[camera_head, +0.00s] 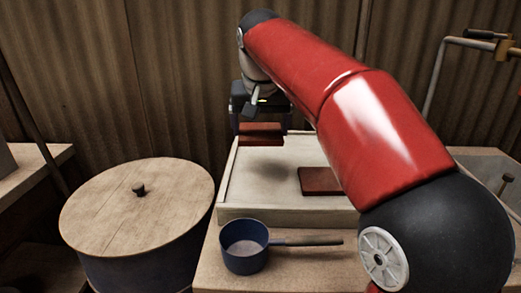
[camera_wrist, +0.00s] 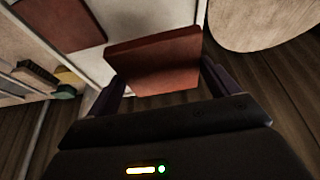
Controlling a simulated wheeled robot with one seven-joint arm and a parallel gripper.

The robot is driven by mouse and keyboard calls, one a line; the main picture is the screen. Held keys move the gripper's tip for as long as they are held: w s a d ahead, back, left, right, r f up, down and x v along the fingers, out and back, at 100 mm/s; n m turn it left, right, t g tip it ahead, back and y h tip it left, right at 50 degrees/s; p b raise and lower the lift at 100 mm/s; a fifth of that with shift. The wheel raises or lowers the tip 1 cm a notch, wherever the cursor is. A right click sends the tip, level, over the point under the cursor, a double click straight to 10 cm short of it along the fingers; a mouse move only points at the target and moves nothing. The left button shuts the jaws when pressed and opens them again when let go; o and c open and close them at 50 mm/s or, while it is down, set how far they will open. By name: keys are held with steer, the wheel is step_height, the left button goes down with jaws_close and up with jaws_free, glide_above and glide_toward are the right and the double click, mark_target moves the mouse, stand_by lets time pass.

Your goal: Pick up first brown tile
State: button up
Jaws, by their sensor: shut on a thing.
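My gripper (camera_head: 261,126) is shut on a brown tile (camera_head: 261,139), held up near the back left corner of the white tray (camera_head: 229,172). In the wrist view the held tile (camera_wrist: 155,62) sits between the two dark fingers of my gripper (camera_wrist: 163,88), slightly tilted. A second brown tile (camera_head: 320,181) lies flat in the tray, partly beside my red arm. It also shows at the top left of the wrist view (camera_wrist: 62,22). My arm hides the right part of the tray.
A blue saucepan (camera_head: 245,258) with its handle pointing right stands on the table in front of the tray. A large round barrel with a wooden lid (camera_head: 130,215) stands to the left. A corrugated wall (camera_head: 185,80) closes off the back.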

mark_target(260, 132)
step_height(260, 132, up, 10)
stand_by(0.4)
